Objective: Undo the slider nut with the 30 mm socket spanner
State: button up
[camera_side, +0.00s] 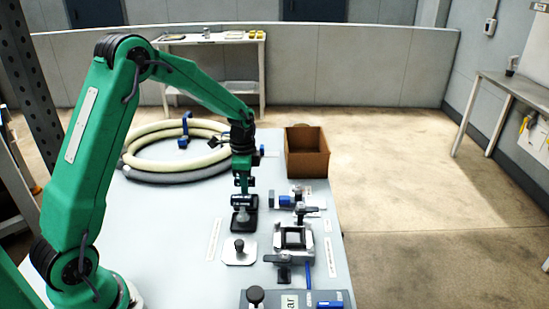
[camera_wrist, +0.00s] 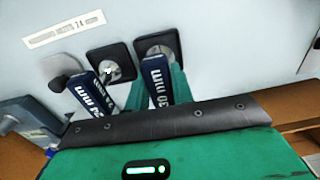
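In the wrist view the spanner marked 30 mm (camera_wrist: 155,80) has a dark blue handle and stands on a dark square base (camera_wrist: 158,42). A second spanner with a dark blue handle (camera_wrist: 95,90), its marking partly readable, stands to the left on its own dark base. The green fingers of my gripper (camera_wrist: 162,88) lie on both sides of the 30 mm handle; I cannot tell whether they press on it. In the side view my gripper (camera_side: 242,182) points down just above a dark spanner handle (camera_side: 241,201). I cannot make out the slider nut.
A metal frame with dark clamps (camera_side: 293,238) stands to the right of my gripper. A plate with a black knob (camera_side: 239,250) lies nearer the camera. A brown open box (camera_side: 306,165) and a coiled pale hose (camera_side: 150,135) are at the back of the table.

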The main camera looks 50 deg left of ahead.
jog(key=shift+r, duration=0.2)
grip_shut()
jog(key=shift+r, duration=2.35)
jog(key=shift+o, duration=0.8)
grip_release()
grip_shut()
jog(key=shift+w+d, duration=0.1)
jog(key=shift+w, duration=0.5)
jog(key=w+d+r, duration=0.1)
jog(key=w+d, duration=0.2)
jog(key=w, duration=0.4)
jog(key=w+d+r, duration=0.1)
jog(key=w+d, duration=0.2)
jog(key=w, duration=0.4)
jog(key=shift+r, duration=0.2)
jog(key=shift+d+f, duration=0.1)
jog(key=shift+f, duration=0.05)
